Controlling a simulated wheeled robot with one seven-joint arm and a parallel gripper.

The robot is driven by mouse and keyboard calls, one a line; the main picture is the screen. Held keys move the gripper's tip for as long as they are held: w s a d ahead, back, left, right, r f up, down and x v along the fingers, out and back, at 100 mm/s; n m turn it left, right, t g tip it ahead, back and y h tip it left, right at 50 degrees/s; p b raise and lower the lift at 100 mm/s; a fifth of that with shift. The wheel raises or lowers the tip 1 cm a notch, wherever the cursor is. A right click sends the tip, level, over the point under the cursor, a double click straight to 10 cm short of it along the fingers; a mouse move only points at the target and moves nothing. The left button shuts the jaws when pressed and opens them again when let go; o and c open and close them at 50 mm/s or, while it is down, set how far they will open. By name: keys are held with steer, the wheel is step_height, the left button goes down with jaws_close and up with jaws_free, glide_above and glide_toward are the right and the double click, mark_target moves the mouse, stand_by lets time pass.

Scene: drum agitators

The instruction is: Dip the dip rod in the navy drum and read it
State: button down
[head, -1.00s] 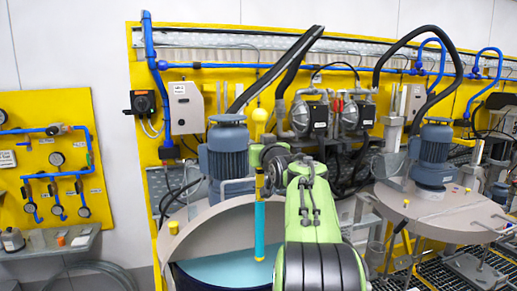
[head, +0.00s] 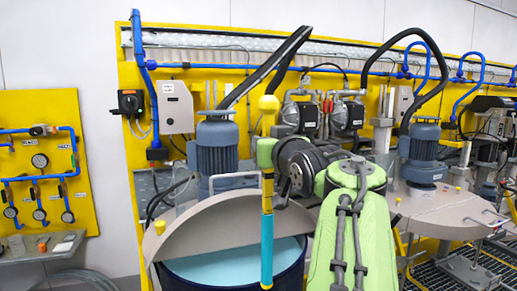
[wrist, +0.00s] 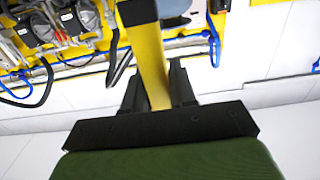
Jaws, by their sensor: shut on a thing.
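The dip rod (head: 267,235) has a yellow ball top, a yellow upper shaft, a teal lower part and a yellow tip. It hangs upright in the head view. My gripper (head: 267,158) is shut on its upper shaft; the wrist view shows the yellow shaft between the dark fingers (wrist: 157,90). The navy drum (head: 291,278) stands below, its front cut off by the picture edge. Pale blue liquid (head: 225,265) shows inside. The rod's tip is visible at the bottom edge, in line with the drum; I cannot tell its height above the liquid.
A grey half lid (head: 205,232) with a blue motor (head: 217,155) covers the drum's back. Another lidded drum (head: 440,208) with a blue motor stands at right. Hoses and pumps (head: 300,115) line the yellow wall panel behind. A gauge panel (head: 40,165) is at left.

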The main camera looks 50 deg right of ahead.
steer(key=v, duration=0.3)
steer(key=shift+s+a+r, duration=0.1)
steer(key=shift+s+r, duration=0.05)
steer(key=shift+s, duration=0.05)
steer(key=s+a+f+b, duration=0.4)
steer(key=s+f+b, duration=0.2)
steer(key=s+b, duration=0.1)
steer(key=shift+d, duration=0.1)
